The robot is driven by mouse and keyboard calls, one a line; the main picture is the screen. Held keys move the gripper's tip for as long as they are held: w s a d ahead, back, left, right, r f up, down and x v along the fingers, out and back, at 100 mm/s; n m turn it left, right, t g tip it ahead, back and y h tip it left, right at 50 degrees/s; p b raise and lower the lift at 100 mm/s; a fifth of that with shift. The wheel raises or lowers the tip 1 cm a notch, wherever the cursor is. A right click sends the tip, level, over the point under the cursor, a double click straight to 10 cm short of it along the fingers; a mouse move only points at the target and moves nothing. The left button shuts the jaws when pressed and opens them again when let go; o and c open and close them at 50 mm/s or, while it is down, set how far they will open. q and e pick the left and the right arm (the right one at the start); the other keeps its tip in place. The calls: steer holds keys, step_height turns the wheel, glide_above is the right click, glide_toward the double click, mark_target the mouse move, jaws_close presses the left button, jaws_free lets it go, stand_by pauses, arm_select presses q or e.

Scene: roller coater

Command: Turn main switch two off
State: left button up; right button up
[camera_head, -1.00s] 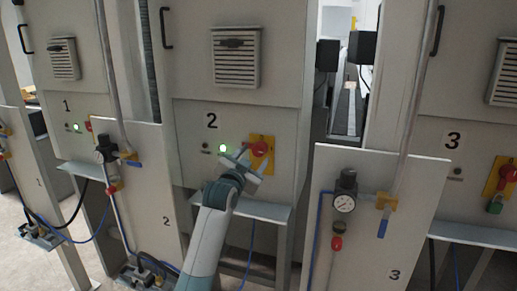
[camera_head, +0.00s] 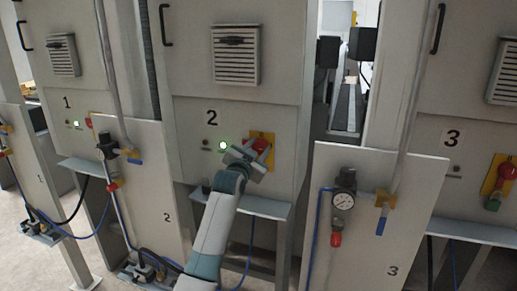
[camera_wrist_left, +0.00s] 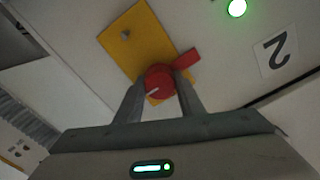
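Main switch two is a red rotary knob (camera_wrist_left: 158,82) on a yellow plate (camera_wrist_left: 133,40), on the cabinet panel marked 2. In the head view the knob (camera_head: 260,145) shows just past my left gripper (camera_head: 252,154). In the left wrist view the two fingers of my left gripper (camera_wrist_left: 160,84) stand on either side of the knob, with their tips against its sides. A red lever part sticks out past the right finger. The green lamp (camera_head: 223,146) beside the switch is lit; it also shows in the wrist view (camera_wrist_left: 237,8). My right gripper is not in view.
A shelf (camera_head: 240,205) juts out below the switch. Front panels marked 2 (camera_head: 140,185) and 3 (camera_head: 375,240) stand on either side of my arm, with pipes, a gauge (camera_head: 344,200) and hoses. Cabinet three has a similar red switch (camera_head: 508,172).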

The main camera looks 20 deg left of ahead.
arm_select(q)
steer(key=shift+n, duration=0.4)
steer(key=shift+c, duration=0.2)
steer(key=shift+r+n+p, duration=0.1)
steer(key=shift+n+p, duration=0.55)
steer(key=shift+n, duration=0.25)
steer(key=n+p, duration=0.2)
steer(key=n, duration=0.3)
steer(key=n+p, duration=0.2)
steer(key=n, duration=0.3)
steer(key=shift+a+n+p, duration=0.1)
steer(key=shift+n+p, duration=0.2)
steer(key=n+p, duration=0.1)
steer(key=n, duration=0.2)
steer(key=shift+n+p, duration=0.3)
steer(key=shift+n, duration=0.6)
steer(key=o, duration=1)
steer(key=shift+a, duration=0.1)
